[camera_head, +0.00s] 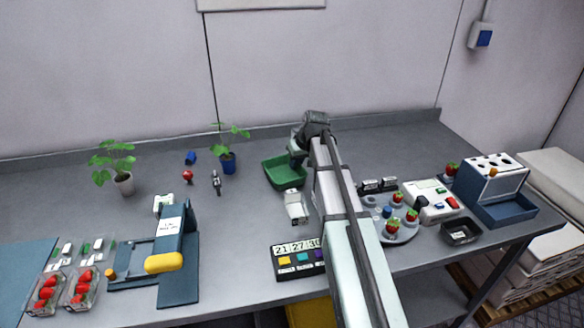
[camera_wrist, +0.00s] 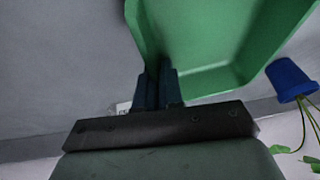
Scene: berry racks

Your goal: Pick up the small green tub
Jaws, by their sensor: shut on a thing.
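The small green tub (camera_head: 284,176) is at the middle of the grey table in the head view, towards the back. It is an open, shallow, rectangular tub. My gripper (camera_head: 297,150) is at its back right side, partly hidden by my arm. In the wrist view the tub (camera_wrist: 215,45) fills the upper middle. There my gripper (camera_wrist: 158,85) has its two dark fingers close together at the tub's near wall and is shut on it. I cannot tell whether the tub touches the table.
A plant in a blue pot (camera_head: 228,163) stands left of the tub, and shows in the wrist view (camera_wrist: 288,80). A white device (camera_head: 296,207) lies just in front of the tub. A round grey tray (camera_head: 393,232) with strawberries is to the right.

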